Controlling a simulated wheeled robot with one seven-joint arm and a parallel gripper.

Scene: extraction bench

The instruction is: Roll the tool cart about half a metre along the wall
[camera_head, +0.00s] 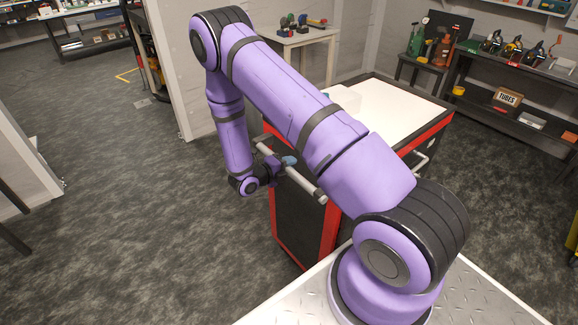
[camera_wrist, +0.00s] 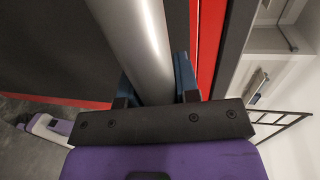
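The tool cart has a black body with red edges (camera_head: 330,236) and a white top (camera_head: 402,112). It stands right of centre in the head view, partly hidden behind my arm. A silver bar handle (camera_head: 308,186) runs along its left end. My gripper (camera_head: 287,161) is at this handle. In the wrist view the handle (camera_wrist: 137,40) passes between the two blue fingers of my gripper (camera_wrist: 157,82), which lie close against both sides of it. The fingertips are partly hidden by the bar. Red and black cart panels (camera_wrist: 208,45) show beyond.
Open grey floor (camera_head: 130,230) lies left of the cart. A partition wall (camera_head: 185,75) ends behind my arm. A small table with tools (camera_head: 303,37) stands behind the cart. A dark workbench (camera_head: 500,85) runs along the back right. A second handle (camera_head: 424,160) is on the cart's right side.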

